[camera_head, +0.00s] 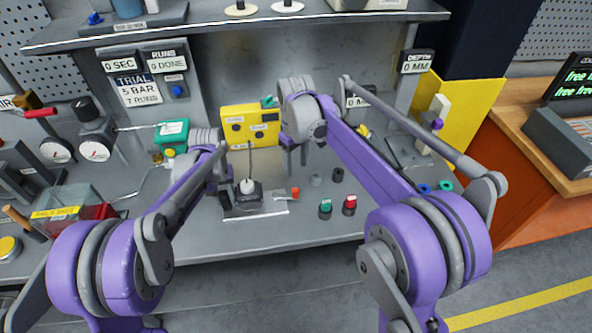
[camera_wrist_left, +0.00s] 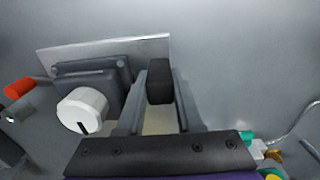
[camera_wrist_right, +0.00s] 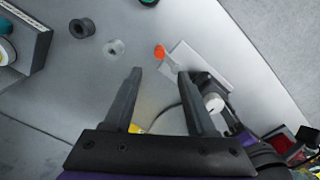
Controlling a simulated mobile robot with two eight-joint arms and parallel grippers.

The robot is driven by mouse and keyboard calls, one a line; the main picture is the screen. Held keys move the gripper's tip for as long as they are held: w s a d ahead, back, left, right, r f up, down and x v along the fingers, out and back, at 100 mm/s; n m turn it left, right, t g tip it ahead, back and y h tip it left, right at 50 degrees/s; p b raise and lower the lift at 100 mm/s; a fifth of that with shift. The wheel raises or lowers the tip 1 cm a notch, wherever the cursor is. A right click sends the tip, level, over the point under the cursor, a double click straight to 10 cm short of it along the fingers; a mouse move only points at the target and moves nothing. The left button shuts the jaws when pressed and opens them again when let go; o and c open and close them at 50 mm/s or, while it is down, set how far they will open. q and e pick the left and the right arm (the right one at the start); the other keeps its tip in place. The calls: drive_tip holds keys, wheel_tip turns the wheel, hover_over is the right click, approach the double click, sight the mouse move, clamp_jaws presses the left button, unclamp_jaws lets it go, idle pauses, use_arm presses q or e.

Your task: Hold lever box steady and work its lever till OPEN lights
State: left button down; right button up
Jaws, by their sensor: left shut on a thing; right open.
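The lever box (camera_head: 247,197) is a dark box with a white round knob on a metal plate on the bench. Its lever ends in an orange-red tip (camera_head: 295,192) to the right. My left gripper (camera_head: 225,192) is at the box's left side; in the left wrist view its fingers are shut on a black block (camera_wrist_left: 160,80) beside the box (camera_wrist_left: 88,82). My right gripper (camera_head: 297,158) is open and empty above the bench. In the right wrist view the orange tip (camera_wrist_right: 160,52) lies beyond the gap between its fingers, apart from them. A yellow panel (camera_head: 250,125) behind has dark indicators; its lettering is too small to read.
Green and red buttons (camera_head: 349,204) and small dark cylinders stand right of the lever. Gauges (camera_head: 95,151) and a clear-lidded box (camera_head: 68,206) stand at the left. A shelf (camera_head: 230,33) overhangs the bench. The bench's front strip is clear.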

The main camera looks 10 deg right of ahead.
sight(296, 190)
idle(0.6)
wheel_tip(296, 190, down, 12)
drive_tip(key=shift+f, duration=0.1)
idle(0.4)
clamp_jaws()
idle(1.4)
